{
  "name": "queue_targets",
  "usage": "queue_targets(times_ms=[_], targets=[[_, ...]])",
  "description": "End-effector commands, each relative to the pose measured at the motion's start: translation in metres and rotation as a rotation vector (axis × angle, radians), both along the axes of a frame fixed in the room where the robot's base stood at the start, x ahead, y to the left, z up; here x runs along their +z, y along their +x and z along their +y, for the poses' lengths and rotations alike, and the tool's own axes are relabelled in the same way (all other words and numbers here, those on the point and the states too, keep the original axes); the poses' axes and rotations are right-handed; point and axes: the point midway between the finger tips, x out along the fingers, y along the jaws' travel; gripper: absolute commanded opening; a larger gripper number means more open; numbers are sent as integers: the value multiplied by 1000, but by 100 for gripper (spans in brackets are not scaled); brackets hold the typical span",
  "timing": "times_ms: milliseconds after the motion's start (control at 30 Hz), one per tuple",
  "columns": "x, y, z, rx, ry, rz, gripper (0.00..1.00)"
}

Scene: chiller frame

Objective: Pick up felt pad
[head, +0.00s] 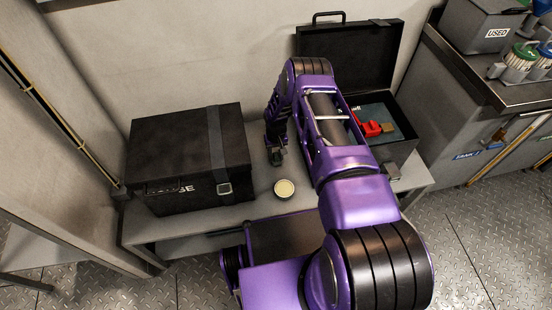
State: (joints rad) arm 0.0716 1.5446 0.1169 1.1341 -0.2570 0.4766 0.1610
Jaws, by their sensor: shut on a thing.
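My gripper (276,152) points down over the grey bench, between the black case and the open toolbox. It is shut on a small dark thing (277,159), which looks to be the felt pad. The thing is too small and too much covered by the fingers to make out its shape. I cannot tell whether it still touches the bench top.
A round tin with a cream top (285,188) sits near the bench's (255,212) front edge. A strapped black case (190,155) stands at left. An open black toolbox (398,152) holding red items (370,128) is at right, partly behind my arm.

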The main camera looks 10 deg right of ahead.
Motion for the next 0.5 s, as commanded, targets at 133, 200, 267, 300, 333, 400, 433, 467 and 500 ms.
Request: queue_targets(times_ms=[133, 200, 267, 300, 333, 400, 433, 467, 500], targets=[[0, 0, 0, 0, 0, 0, 0], [1, 0, 0, 0, 0, 0, 0], [4, 0, 0, 0, 0, -1, 0], [8, 1, 0, 0, 0, -1, 0], [12, 1, 0, 1, 0, -1, 0], [24, 1, 0, 1, -1, -2, 0], [30, 1, 0, 1, -1, -3, 0], [37, 2, 0, 0, -1, -3, 0], [45, 2, 0, 0, 0, -3, 0]])
